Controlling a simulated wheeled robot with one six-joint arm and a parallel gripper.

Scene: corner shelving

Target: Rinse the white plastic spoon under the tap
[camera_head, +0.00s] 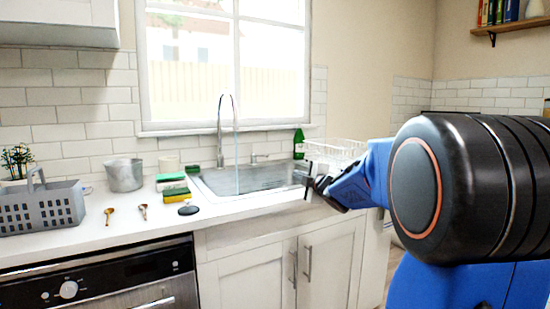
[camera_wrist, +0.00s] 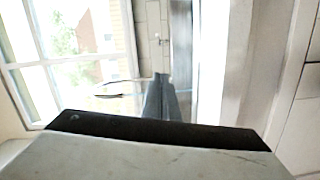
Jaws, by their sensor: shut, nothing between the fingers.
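The tap (camera_head: 220,130) is a tall curved metal faucet behind the steel sink (camera_head: 265,178). A thin pale stream of water (camera_head: 237,165) falls from its spout into the basin. My gripper (camera_head: 308,182) is at the right front edge of the sink in the head view, apart from the stream. In the wrist view my gripper (camera_wrist: 161,82) shows its fingers together, with nothing seen between them. I cannot make out a white plastic spoon in either view.
A green bottle (camera_head: 299,145) and a dish rack (camera_head: 335,151) stand on the right.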

